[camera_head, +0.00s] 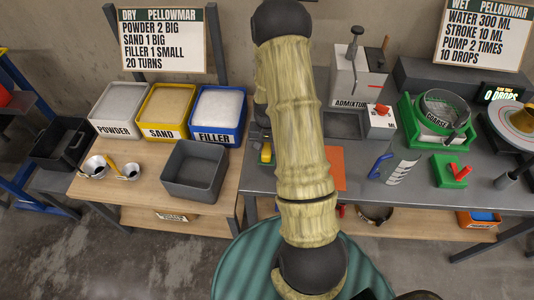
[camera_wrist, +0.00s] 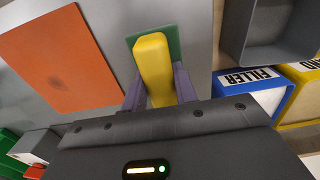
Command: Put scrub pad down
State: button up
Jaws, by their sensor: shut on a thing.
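The scrub pad (camera_wrist: 154,66) has a yellow grip and a green base. My gripper (camera_wrist: 158,86) is shut on the yellow grip, with one purple finger on each side. In the wrist view the green base lies over the grey tabletop (camera_wrist: 195,30), beside an orange mat (camera_wrist: 62,58). I cannot tell whether the base touches the table. In the head view a small part of the scrub pad (camera_head: 266,154) shows left of my arm, near the wooden table's edge. The mat (camera_head: 337,168) shows right of my arm.
Labelled powder (camera_head: 103,128), sand (camera_head: 150,131) and filler (camera_head: 229,139) bins and an empty grey bin (camera_head: 194,172) stand to the left. The admixture dispenser (camera_head: 352,82), a jug (camera_head: 398,168) and a green sieve stand (camera_head: 415,135) are to the right.

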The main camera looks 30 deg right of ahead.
aim_at(267, 146)
jog(key=shift+f+p, duration=0.5)
jog(key=shift+f, duration=1.55)
jog(key=shift+f, duration=0.15)
jog(key=o, duration=1)
jog(key=shift+r, duration=0.25)
notch_tip(267, 146, up, 12)
jog(key=b, duration=0.3)
jog(key=shift+f, duration=0.1)
